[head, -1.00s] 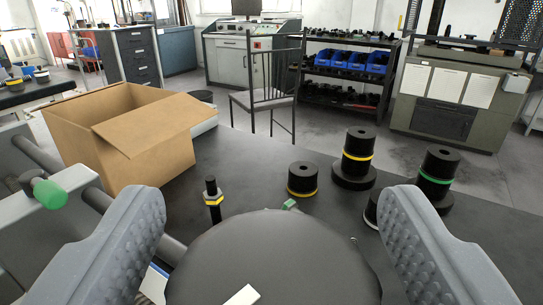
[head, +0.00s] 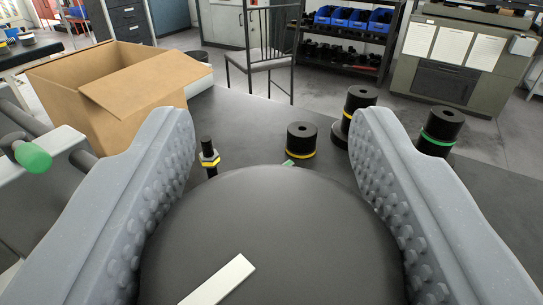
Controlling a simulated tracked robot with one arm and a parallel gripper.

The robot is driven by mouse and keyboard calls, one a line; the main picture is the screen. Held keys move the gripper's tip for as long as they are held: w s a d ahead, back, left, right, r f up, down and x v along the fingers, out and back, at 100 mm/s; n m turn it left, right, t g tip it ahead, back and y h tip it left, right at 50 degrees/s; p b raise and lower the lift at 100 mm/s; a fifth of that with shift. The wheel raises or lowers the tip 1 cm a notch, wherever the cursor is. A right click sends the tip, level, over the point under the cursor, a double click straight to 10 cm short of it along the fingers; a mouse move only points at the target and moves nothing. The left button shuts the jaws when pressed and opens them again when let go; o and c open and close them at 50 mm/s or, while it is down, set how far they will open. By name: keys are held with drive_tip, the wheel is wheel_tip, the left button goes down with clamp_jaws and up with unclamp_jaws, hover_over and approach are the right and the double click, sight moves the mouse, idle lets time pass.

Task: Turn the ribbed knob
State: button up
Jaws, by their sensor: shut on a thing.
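A large dark round knob (head: 275,225) fills the lower middle of the view, with a white bar-shaped mark (head: 218,280) slanting across its top face near the bottom edge. Its ribbed side is not visible from here. My gripper (head: 278,145) has its two grey, studded fingers on the left and right of the knob. The studded inner faces press against its sides, so the gripper is shut on it. The knob's lower part runs out of the picture.
An open cardboard box (head: 115,95) stands beyond the left finger. Another black cylinder with a green band (head: 441,128) is behind the right finger. A green-ended handle (head: 33,157) is at far left.

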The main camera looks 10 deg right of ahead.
drive_tip(key=h+p, duration=0.1)
drive_tip(key=p, duration=0.1)
drive_tip(key=shift+r+m+p, duration=0.1)
drive_tip(key=shift+m+p, duration=0.2)
drive_tip(key=shift+p, duration=0.05)
drive_tip(key=m+g+h+p, duration=0.1)
drive_tip(key=m+h+p, duration=0.1)
drive_tip(key=p, duration=0.4)
drive_tip(key=shift+d+r+h+p, duration=0.1)
drive_tip(key=shift+h+p, duration=0.2)
drive_tip(key=shift+h, duration=0.4)
drive_tip(key=m+h+p, duration=0.1)
drive_tip(key=p, duration=0.1)
drive_tip(key=m+g+h+p, duration=0.2)
drive_tip(key=p, duration=0.1)
drive_tip(key=shift+s+d+h+p, duration=0.15)
drive_tip(key=shift+d+h+p, duration=0.15)
drive_tip(key=shift+h, duration=0.1)
drive_tip(key=shift+f+h+p, duration=0.2)
drive_tip(key=shift+h+p, duration=0.1)
drive_tip(key=o, duration=1)
drive_tip(key=shift+c, duration=0.2)
drive_tip(key=shift+s, duration=0.1)
drive_tip(key=v, duration=1.3)
drive_tip(key=shift+s+a+r+b, duration=0.15)
drive_tip(key=shift+s+a+b, duration=0.1)
drive_tip(key=shift+b, duration=0.1)
